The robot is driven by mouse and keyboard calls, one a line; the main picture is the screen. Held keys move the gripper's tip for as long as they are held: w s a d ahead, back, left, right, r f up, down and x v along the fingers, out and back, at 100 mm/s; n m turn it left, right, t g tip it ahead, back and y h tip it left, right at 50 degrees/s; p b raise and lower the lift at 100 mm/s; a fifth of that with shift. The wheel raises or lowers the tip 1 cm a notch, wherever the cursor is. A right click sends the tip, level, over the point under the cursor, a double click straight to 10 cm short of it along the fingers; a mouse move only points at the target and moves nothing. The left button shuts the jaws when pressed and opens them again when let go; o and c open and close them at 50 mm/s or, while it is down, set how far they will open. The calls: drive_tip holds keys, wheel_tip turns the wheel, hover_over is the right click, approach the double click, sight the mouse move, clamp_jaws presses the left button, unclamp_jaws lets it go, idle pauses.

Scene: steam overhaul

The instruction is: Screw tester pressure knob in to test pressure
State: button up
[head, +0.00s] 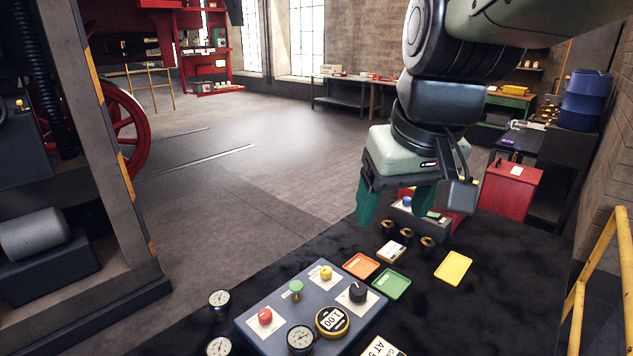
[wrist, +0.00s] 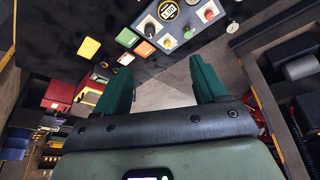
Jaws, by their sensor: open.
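The tester panel (head: 255,334) is a blue-grey box on the dark bench top. It carries a black knob (head: 358,292), a red knob (head: 265,316), a green knob (head: 296,288) and a yellow knob (head: 326,273). I cannot read which is the pressure knob. In the wrist view the green fingers (wrist: 161,66) are spread below the panel (wrist: 186,10).
Orange (head: 361,266), green (head: 391,284) and yellow (head: 453,266) trays lie beyond the panel. Several small dark brass-based fittings (head: 411,236) stand near my gripper. Loose dial gauges (head: 219,298) lie left of the panel. A yellow rail (head: 590,285) stands at the right.

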drive_tip(key=shift+n+g, duration=0.8)
drive_tip(key=w+f, duration=0.2)
drive_tip(key=w, duration=0.1)
drive_tip(key=w+f, duration=0.2)
drive_tip(key=w, duration=0.2)
drive_tip(key=w+f, duration=0.2)
drive_tip(key=w, duration=0.2)
drive_tip(key=shift+d, duration=0.1)
drive_tip(key=n+g, duration=0.3)
hover_over(358, 288)
wheel_tip(358, 288, down, 24)
drive_tip(key=shift+h, duration=0.3)
wheel_tip(358, 288, down, 10)
drive_tip(key=c, duration=1)
